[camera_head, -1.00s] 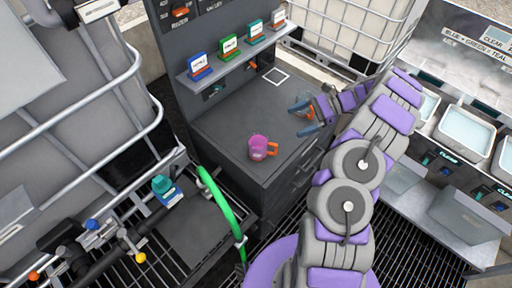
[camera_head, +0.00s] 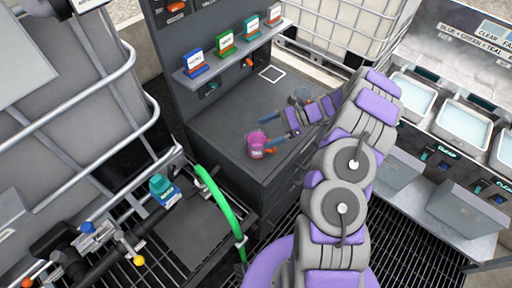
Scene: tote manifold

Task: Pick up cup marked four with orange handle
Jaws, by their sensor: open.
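A pink-purple cup (camera_head: 257,143) with an orange handle stands upright near the front of the grey counter. A small label shows low on its side, but its number is too small to read. My gripper (camera_head: 270,131) is open, its two blue fingers pointing left toward the cup, at its right side near the handle. I cannot tell whether a finger touches it.
A shelf (camera_head: 235,53) with several coloured label stands runs above the counter (camera_head: 222,122). A green hose (camera_head: 220,205) curves up at the left front. Bins of clear liquid (camera_head: 466,128) stand at the right.

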